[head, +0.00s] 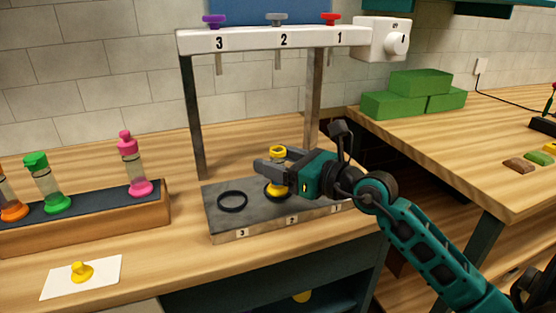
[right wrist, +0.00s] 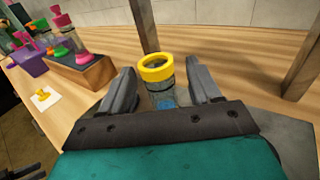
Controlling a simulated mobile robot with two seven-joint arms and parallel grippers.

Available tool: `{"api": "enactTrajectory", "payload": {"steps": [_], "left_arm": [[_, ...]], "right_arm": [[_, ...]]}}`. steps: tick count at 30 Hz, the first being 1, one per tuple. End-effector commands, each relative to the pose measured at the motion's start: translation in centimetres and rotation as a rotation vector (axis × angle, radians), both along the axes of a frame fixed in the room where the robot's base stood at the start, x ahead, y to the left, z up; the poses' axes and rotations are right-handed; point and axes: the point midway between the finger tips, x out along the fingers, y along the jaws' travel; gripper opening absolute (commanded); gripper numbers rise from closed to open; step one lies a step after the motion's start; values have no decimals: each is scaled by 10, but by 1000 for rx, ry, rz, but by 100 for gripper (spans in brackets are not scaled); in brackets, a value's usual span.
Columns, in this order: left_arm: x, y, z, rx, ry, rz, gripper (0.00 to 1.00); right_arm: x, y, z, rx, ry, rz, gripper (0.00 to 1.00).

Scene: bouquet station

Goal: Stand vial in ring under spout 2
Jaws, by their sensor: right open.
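The vial (head: 278,177), clear with a yellow collar and yellow base, stands upright in the ring (head: 267,190) at position 2 on the grey base plate (head: 222,220). Spout 2 (head: 278,59) hangs above it from the white beam. My right gripper (head: 270,165) is open around the vial, with a finger on each side. In the right wrist view the vial's yellow collar (right wrist: 155,68) shows between the two spread fingers, with gaps on both sides. The vial's lower part is hidden there by the gripper body.
The dispenser frame's left post (head: 193,120) and right post (head: 314,95) stand near my arm. Ring 3 (head: 232,201) is empty. A wooden rack (head: 90,228) holds stoppered vials at left. A yellow stopper (head: 81,272) lies on a white card (head: 55,284). Green blocks (head: 420,82) sit at right.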

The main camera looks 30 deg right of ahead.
Motion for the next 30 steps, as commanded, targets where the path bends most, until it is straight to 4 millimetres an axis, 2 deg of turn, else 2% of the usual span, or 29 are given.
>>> {"api": "enactTrajectory", "payload": {"steps": [6,10,24,30], "left_arm": [[0,0,2,1,0,-1,43],[0,0,0,1,-3,0,43],[0,-3,-10,-7,5,-4,43],[2,-8,-9,-15,2,-13,43]], "right_arm": [[0,0,4,-1,-1,0,62],[-9,-4,2,0,2,0,62],[-79,-29,4,1,3,-1,62],[-102,-37,6,1,2,-2,62]]}}
